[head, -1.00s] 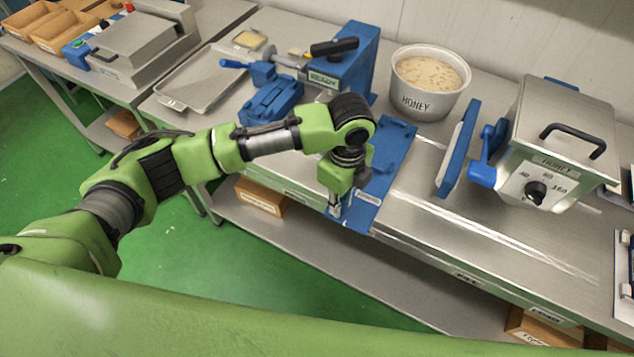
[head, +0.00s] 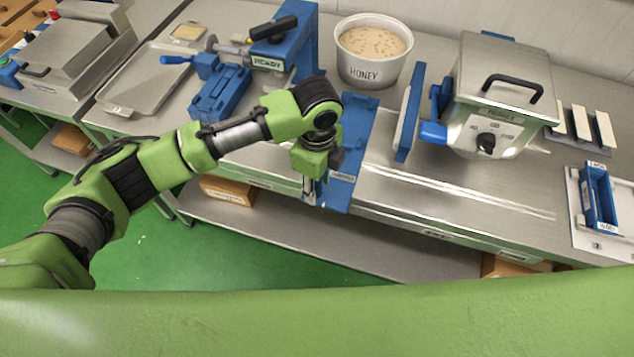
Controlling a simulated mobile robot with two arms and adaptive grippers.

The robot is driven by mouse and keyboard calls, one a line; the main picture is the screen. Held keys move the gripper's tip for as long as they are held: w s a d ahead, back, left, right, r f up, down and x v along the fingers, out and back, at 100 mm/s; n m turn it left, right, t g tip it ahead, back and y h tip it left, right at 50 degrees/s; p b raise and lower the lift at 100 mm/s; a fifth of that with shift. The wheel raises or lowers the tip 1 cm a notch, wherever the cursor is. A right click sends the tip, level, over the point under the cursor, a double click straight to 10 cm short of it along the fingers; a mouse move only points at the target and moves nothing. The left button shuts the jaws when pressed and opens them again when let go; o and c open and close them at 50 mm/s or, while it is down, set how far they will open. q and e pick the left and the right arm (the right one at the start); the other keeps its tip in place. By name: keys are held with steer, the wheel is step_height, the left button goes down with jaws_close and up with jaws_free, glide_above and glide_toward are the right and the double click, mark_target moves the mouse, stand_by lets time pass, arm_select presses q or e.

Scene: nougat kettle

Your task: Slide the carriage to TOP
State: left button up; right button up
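A long flat blue plate (head: 352,142) lies across the counter from near the honey bucket to the front edge. A small pale label sits near its front end, too small to read. No part is clearly marked TOP, and I cannot tell for certain which part is the carriage. My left gripper (head: 309,188) points down at the plate's front left side, by the counter edge. Its fingers are small and partly dark, so I cannot tell whether they are open, or whether they touch the plate. My arm's wrist hides part of the plate. My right gripper is out of view.
A white honey bucket (head: 372,52) stands behind the plate. A blue press marked READY (head: 284,52) is at left, beside a metal tray (head: 150,78). A steel kettle (head: 503,92) with a blue handle is at right, near a blue open box (head: 598,196).

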arm_select(q)
steer(key=shift+r, duration=0.1)
step_height(320, 180, up, 12)
steer(key=shift+f, duration=0.1)
stand_by(0.7)
